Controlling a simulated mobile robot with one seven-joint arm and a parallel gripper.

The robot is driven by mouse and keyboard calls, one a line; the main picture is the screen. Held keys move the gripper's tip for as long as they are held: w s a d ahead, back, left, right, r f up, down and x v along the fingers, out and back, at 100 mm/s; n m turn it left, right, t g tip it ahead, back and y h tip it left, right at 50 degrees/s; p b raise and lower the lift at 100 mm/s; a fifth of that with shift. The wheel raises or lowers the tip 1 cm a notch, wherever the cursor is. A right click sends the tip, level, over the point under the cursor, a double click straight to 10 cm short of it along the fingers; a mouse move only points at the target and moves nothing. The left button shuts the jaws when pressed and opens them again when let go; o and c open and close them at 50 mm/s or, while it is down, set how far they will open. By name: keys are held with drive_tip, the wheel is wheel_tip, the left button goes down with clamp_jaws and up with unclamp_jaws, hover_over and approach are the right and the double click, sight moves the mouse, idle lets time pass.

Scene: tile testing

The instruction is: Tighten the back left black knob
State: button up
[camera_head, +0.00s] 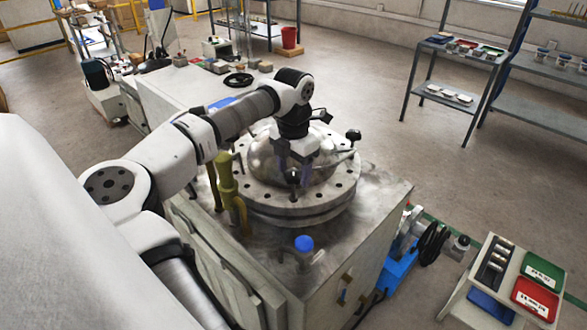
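A round metal vessel with a domed lid (262,165) sits on a bolted flange on top of a grey metal cabinet. A black knob (353,135) stands at the right of the lid. Another black knob (293,178) is at the front of the lid, just below my gripper in the picture. A dark knob-like part (325,116) shows at the back, right of my wrist. My arm and wrist cover the back left of the lid, so no knob is visible there. My gripper (293,166) points down over the dome, its fingers apart. I cannot tell whether they touch anything.
A yellow valve pipe (226,182) rises left of the vessel, close under my arm. A blue-capped item (304,244) stands on the cabinet's front corner. A cart with red and green trays (535,299) is at lower right. Open floor lies right of the cabinet.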

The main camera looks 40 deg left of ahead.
wheel_tip(320, 180, up, 14)
drive_tip(key=b, duration=0.1)
drive_tip(key=shift+b, duration=0.35)
drive_tip(key=shift+d+f, duration=0.1)
idle(0.5)
